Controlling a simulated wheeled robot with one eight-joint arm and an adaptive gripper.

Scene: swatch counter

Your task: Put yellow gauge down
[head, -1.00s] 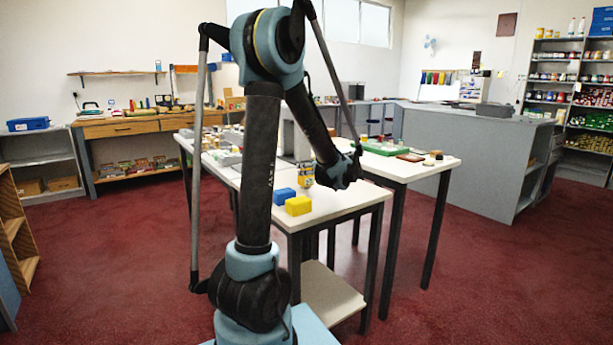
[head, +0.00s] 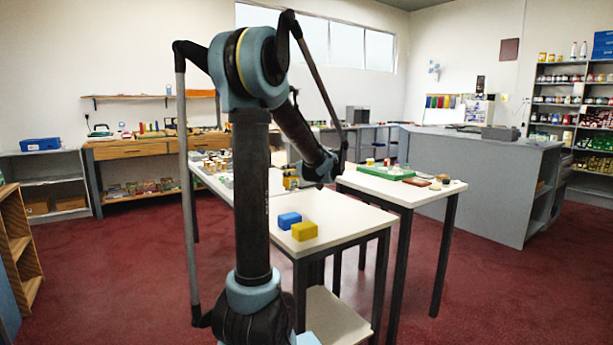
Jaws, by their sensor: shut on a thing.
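The yellow gauge (head: 290,182) is a small yellow and dark piece at the end of my arm. My gripper (head: 299,174) is shut on it and holds it above the white table (head: 345,212), left of the table's middle. The fingers are small and partly hidden by the wrist, so the exact grip is hard to make out.
A blue block (head: 289,220) and a yellow block (head: 304,231) sit on the near white table. A green tray (head: 386,173) with small items lies on the table to the right. Small grey and coloured items crowd the table further back. The near table's right part is clear.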

